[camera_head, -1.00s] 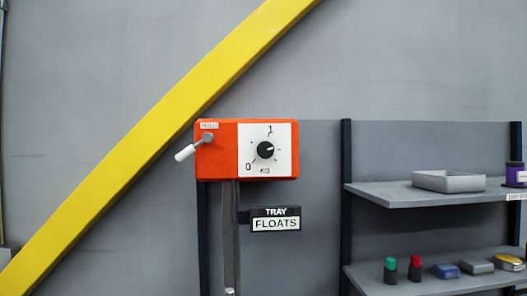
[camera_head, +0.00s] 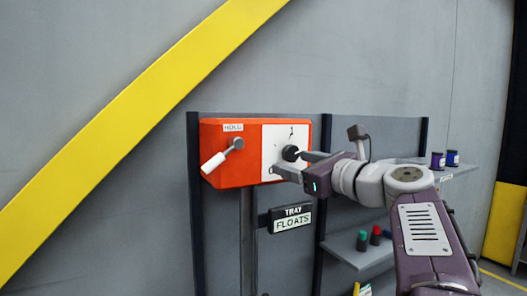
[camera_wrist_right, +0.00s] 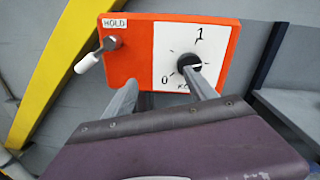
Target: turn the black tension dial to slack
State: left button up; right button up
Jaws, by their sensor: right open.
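The black dial (camera_head: 290,153) is a round knob on the white panel (camera_head: 270,143) of an orange box (camera_head: 228,168). The panel bears a 0 and a 1; I read no word "slack". My right gripper (camera_head: 286,163) is open in front of the panel, its upper finger close to the dial and its lower finger below and left. In the right wrist view the dial (camera_wrist_right: 188,62) is partly covered by the right finger, while the other finger of my right gripper (camera_wrist_right: 158,80) lies left, before the orange part. I cannot tell whether a finger touches the dial. My left gripper is not in view.
A white-handled lever (camera_head: 216,161) under a HOLD label sticks out at the box's left. A TRAY FLOATS sign (camera_head: 291,217) hangs below the box. Shelves (camera_head: 360,254) with small items stand to the right. A yellow beam (camera_head: 130,105) crosses the wall at left.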

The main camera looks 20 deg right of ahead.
jog(key=m+h, duration=0.1)
send_near(293, 155)
jog(key=d, duration=0.1)
jog(key=w+a+p, duration=0.1)
jog(key=w+p, duration=0.1)
jog(key=w, duration=0.1)
jog(key=w+a+p, duration=0.1)
jog(key=w, duration=0.1)
jog(key=shift+w+a+r, duration=0.25)
jog(key=shift+a+r, duration=0.05)
jog(key=shift+r, duration=0.1)
jog(key=w, duration=0.1)
jog(key=w+d+p, duration=0.1)
jog(key=w, duration=0.1)
jog(key=shift+f, duration=0.25)
jog(key=shift+w+d+f, duration=0.1)
jog(key=shift+d, duration=0.1)
jog(key=shift+a, duration=0.4)
jog(key=c, duration=0.3)
jog(key=shift+a, duration=0.1)
jog(key=c, duration=0.5)
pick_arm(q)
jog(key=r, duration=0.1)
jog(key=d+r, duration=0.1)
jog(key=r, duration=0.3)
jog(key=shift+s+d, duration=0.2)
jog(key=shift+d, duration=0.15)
pick_arm(e)
jog(key=shift+w, duration=0.1)
jog(key=c, duration=0.6)
